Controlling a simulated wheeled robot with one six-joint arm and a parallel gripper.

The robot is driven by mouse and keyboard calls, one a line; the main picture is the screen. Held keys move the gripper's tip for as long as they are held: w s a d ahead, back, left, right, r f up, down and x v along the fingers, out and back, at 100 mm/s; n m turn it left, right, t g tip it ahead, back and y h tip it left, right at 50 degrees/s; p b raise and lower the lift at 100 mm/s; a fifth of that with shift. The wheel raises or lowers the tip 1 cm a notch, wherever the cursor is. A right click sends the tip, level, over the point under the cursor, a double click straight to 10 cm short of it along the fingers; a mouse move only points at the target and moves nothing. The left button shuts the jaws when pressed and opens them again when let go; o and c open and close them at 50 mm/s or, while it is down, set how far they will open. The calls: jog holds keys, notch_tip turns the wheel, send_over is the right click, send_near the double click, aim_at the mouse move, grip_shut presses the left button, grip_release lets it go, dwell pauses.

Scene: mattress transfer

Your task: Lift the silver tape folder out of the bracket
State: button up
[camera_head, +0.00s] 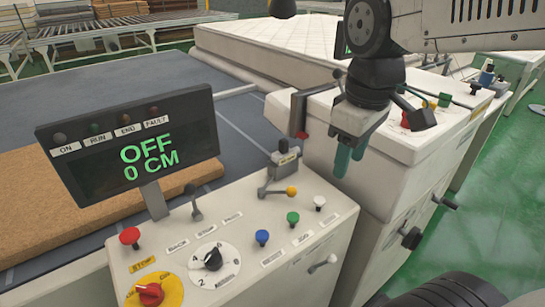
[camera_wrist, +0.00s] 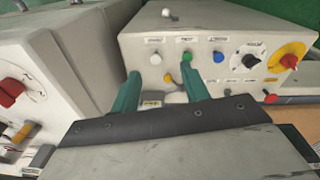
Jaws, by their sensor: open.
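A small grey metallic block with a label, which looks like the silver tape folder (camera_head: 285,158), stands at the back edge of the white control panel in the head view. A dark clamp-like part, perhaps the bracket, tops it; where one ends and the other begins is unclear. My gripper (camera_head: 350,160) points down to the right of the block and higher, apart from it. Its two teal fingers are open with nothing between them. In the wrist view my gripper (camera_wrist: 160,84) shows both fingers spread, with a pale labelled part (camera_wrist: 151,103) low between them, partly hidden.
A display (camera_head: 130,145) reads OFF, 0 CM. A white machine cabinet (camera_head: 345,195) stands under my gripper. A brown slab (camera_head: 40,225) lies left; a white mattress (camera_head: 270,40) lies behind.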

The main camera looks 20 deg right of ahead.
jog(key=w+a+n, duration=0.2)
jog(key=w+n, duration=0.7)
jog(key=w, duration=0.4)
jog(key=n+g, duration=0.1)
jog(key=n, duration=0.5)
send_over(286, 139)
jog(key=shift+s+a+f, duration=0.1)
jog(key=shift+s+f, duration=0.1)
jog(key=shift+f, duration=0.45)
jog(key=shift+s+a+f, duration=0.1)
jog(key=shift+s+f, duration=0.05)
jog(key=shift+f, duration=0.45)
jog(key=shift+w+f+n, duration=0.2)
jog(key=shift+f+n, duration=0.1)
jog(key=shift+n, duration=0.1)
jog(key=f, duration=0.7)
jog(key=shift+w+d+f, duration=0.2)
jog(key=shift+w, duration=0.05)
grip_shut()
